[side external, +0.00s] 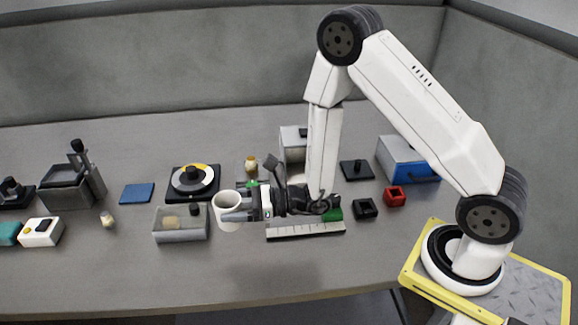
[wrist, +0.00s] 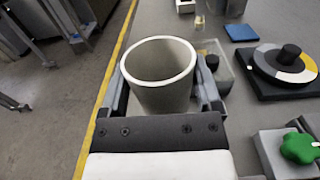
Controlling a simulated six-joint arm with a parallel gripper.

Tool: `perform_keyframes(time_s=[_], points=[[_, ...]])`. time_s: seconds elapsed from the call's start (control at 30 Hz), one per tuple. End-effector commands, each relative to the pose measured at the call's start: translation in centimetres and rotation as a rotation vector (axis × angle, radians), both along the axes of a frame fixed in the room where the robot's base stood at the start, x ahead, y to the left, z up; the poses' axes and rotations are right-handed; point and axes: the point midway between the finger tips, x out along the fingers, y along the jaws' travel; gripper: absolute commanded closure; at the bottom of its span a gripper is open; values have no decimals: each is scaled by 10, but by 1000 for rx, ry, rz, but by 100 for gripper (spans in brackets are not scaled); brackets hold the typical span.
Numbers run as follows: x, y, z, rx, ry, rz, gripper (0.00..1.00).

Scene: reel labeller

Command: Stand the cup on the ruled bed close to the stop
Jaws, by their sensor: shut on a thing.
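The pale grey cup (side external: 225,204) is between the fingers of my gripper (side external: 238,208), left of the ruled bed in the side view. In the wrist view, the cup (wrist: 158,90) has its open mouth showing and one finger of my gripper (wrist: 162,98) on each side of it. It looks roughly upright; its base is partly hidden, so I cannot tell its height above the table. The ruled bed (side external: 305,231) is a pale marked strip below my wrist, with its back part hidden. A green piece (side external: 334,214) is at its right end; I cannot tell whether this is the stop.
A clear-walled bin (side external: 181,237) stands just left of the cup. A disc device (side external: 193,180) and a blue pad (side external: 137,193) are behind it. A black open box (side external: 365,208) and a red one (side external: 395,196) lie right of the bed. The front table strip is clear.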

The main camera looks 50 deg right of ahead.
Motion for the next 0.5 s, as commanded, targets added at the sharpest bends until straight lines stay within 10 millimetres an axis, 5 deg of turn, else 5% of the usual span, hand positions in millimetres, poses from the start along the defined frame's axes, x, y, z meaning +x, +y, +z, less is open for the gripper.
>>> perform_keyframes(time_s=[0.5], points=[[0, -1, -17, 0, 3, -1, 76]])
